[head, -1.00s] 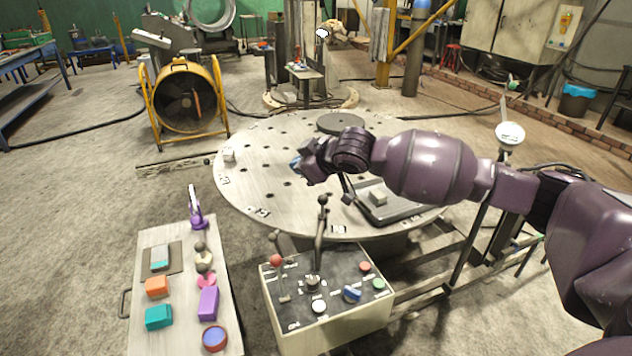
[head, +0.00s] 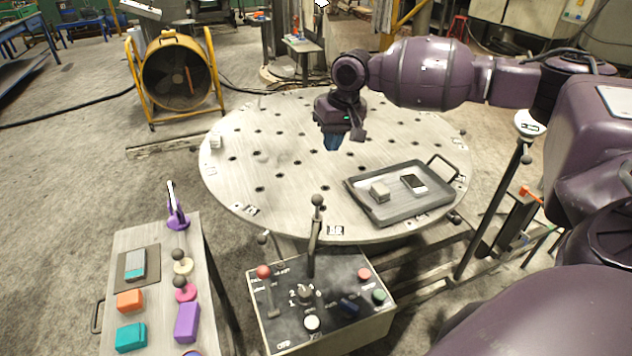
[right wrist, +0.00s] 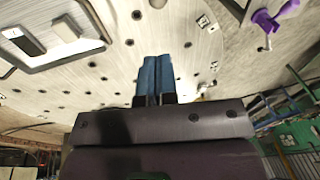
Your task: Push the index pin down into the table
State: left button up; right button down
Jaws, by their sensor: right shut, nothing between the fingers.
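The round pale table (head: 300,200) with rows of dark holes fills the middle of the head view. I cannot pick out the index pin with certainty. My right gripper (head: 332,142) points down over the middle of the table, its blue fingers together and empty; their height above the top is hard to judge. In the right wrist view the shut blue fingers (right wrist: 154,80) show against the table top (right wrist: 110,75). A small pale shape (right wrist: 206,88) lies just right of them there; I cannot tell what it is. My left gripper is not in view.
A dark tray (head: 400,208) with small blocks lies on the table's right front. A pale block (head: 215,142) sits at the left rim. A control box (head: 340,275) with an upright lever (head: 314,235) stands in front. A side cart (head: 205,262) holds colored parts.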

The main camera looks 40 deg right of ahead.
jog(key=b, duration=0.3)
send_near(319, 195)
jog(key=shift+m, duration=0.3)
jog(key=x, duration=0.6)
jog(key=shift+w+a+f, duration=0.1)
jog(key=shift+f, duration=0.5)
jog(key=shift+w+f, duration=0.1)
jog(key=shift+f, duration=0.1)
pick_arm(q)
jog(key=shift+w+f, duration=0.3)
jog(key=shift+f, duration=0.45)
